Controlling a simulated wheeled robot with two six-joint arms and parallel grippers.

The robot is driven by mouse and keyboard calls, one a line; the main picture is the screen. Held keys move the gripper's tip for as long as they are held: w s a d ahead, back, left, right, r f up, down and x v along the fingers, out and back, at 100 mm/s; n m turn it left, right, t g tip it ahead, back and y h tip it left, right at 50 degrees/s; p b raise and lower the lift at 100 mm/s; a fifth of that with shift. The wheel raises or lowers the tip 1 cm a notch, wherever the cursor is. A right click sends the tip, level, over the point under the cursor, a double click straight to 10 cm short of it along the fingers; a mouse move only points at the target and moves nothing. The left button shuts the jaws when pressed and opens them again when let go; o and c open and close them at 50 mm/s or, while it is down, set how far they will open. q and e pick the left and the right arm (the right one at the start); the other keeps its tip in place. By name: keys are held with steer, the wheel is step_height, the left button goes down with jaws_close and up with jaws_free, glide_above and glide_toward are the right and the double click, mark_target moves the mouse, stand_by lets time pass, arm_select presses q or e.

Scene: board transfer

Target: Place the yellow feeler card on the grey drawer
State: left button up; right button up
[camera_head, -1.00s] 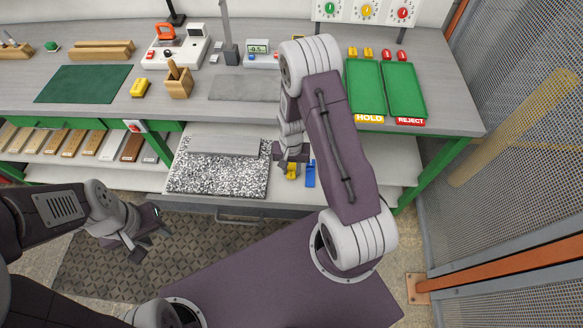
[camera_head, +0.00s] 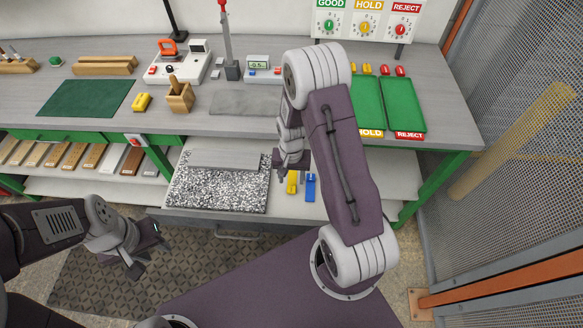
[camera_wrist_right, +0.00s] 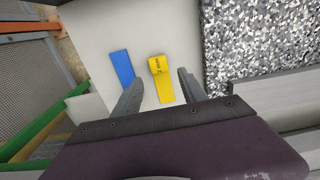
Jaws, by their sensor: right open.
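The yellow feeler card (camera_head: 292,184) lies flat on the pale surface of the grey drawer (camera_head: 325,208), beside a blue card (camera_head: 310,188). In the right wrist view, the yellow card (camera_wrist_right: 165,88) has dark print at its far end. My right gripper (camera_head: 290,172) is open and empty above the yellow card. In the right wrist view its fingers (camera_wrist_right: 157,84) stand on either side of the card, apart from it. The blue card (camera_wrist_right: 122,68) lies outside the fingers. My left gripper (camera_head: 152,256) is open and empty, low in front of the bench.
A speckled slab (camera_head: 215,192) with a grey block (camera_head: 225,158) on it lies left of the cards. Green trays (camera_head: 402,105), a wooden holder (camera_head: 179,97) and instruments stand on the bench above. A mesh fence (camera_head: 530,120) bounds the right side.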

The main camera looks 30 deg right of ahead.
mark_target(291, 186)
step_height(291, 186, up, 8)
steer(key=s+a+r+n+t, duration=0.1)
steer(key=s+a+r+n, duration=0.4)
steer(key=s, duration=0.5)
steer(key=shift+a+r+n, duration=0.35)
steer(key=shift+r+n, duration=0.1)
steer(key=shift+n, duration=0.15)
